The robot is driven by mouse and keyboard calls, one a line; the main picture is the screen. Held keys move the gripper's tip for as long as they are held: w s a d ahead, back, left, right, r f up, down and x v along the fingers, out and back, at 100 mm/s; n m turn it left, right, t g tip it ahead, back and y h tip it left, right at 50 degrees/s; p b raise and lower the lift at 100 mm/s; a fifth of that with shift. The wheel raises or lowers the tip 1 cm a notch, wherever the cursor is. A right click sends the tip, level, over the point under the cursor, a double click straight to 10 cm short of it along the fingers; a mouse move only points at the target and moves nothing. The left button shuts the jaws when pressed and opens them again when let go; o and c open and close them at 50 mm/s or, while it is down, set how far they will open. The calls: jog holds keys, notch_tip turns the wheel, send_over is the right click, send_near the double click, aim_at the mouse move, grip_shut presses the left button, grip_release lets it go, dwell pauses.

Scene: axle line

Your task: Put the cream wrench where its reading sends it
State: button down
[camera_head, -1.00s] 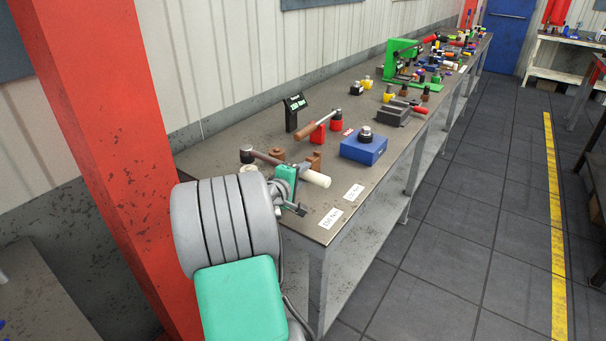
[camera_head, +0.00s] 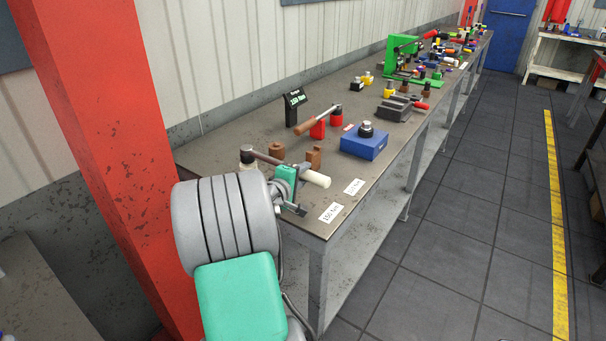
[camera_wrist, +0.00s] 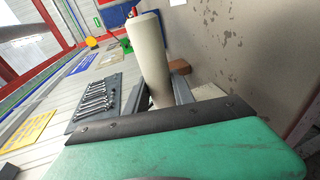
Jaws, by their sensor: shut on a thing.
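The cream wrench (camera_head: 315,179) has a cream handle and a dark shaft running left to a cream-ringed head (camera_head: 247,154). It lies level over the near end of the workbench (camera_head: 228,140). My gripper (camera_head: 297,180) is shut on it near the handle; the arm partly hides the grip. In the wrist view the cream handle (camera_wrist: 149,58) stands up from between the fingers (camera_wrist: 165,97). A black display (camera_head: 295,107) shows "Target" and a green number in Nm, too small to read surely. Two white labels, the nearer (camera_head: 331,213) seemingly "150 Nm" and the farther (camera_head: 354,187) unclear, lie by the front edge.
Brown blocks (camera_head: 314,157) stand close behind the wrench. A red stand with a brown-handled tool (camera_head: 317,129) and a blue box with a black knob (camera_head: 363,146) stand farther along. A red pillar (camera_head: 105,130) rises at the left. The aisle floor is clear.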

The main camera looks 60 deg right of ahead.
jog(key=shift+f+b, duration=0.5)
jog(key=shift+f, duration=0.05)
jog(key=c, duration=1.3)
grip_release()
jog(key=o, duration=0.3)
jog(key=shift+a+f, duration=0.1)
jog(key=shift+f, duration=0.15)
jog(key=v, duration=0.7)
jog(key=shift+a+r+b, duration=0.25)
jog(key=shift+a+b, duration=0.1)
